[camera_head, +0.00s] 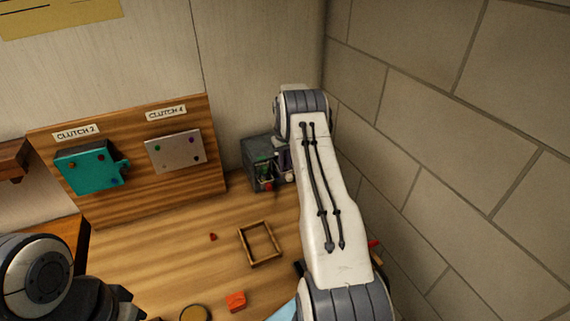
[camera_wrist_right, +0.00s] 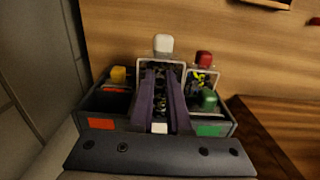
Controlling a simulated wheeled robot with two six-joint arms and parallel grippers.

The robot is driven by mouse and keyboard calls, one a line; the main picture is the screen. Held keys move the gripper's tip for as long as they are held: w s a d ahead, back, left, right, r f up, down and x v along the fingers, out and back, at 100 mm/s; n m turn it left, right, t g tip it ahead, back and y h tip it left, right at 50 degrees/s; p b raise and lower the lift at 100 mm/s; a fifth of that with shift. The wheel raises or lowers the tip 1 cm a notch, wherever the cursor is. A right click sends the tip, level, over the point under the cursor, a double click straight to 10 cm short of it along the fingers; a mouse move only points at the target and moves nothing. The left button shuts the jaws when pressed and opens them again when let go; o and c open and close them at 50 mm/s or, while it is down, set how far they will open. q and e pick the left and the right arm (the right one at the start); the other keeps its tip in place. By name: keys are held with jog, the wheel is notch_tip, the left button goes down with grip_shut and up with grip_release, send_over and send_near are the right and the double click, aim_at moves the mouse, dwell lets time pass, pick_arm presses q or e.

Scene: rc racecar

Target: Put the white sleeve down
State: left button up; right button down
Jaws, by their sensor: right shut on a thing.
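The white sleeve (camera_wrist_right: 163,44) shows in the right wrist view as a small white block with rounded corners. It is at the tips of my right gripper (camera_wrist_right: 163,70), whose purple fingers are shut on it. The gripper is over the middle compartment of a dark sorting box (camera_wrist_right: 83,124), in line with its white tag (camera_wrist_right: 158,128). I cannot tell whether the sleeve touches the box. In the head view the box (camera_head: 247,149) stands at the back right of the bench, and my right arm hides part of it. My left arm shows at lower left; its jaw state is unclear.
A yellow block (camera_wrist_right: 118,75) stands left in the box; red (camera_wrist_right: 204,59) and green (camera_wrist_right: 209,98) blocks are right. A wooden frame (camera_head: 260,244) and an orange piece (camera_head: 235,301) lie on the bench. A brick wall (camera_head: 450,150) is close right.

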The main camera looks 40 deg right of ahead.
jog(key=shift+f, duration=0.1)
jog(key=c, duration=1.2)
grip_release()
jog(key=shift+o, duration=0.2)
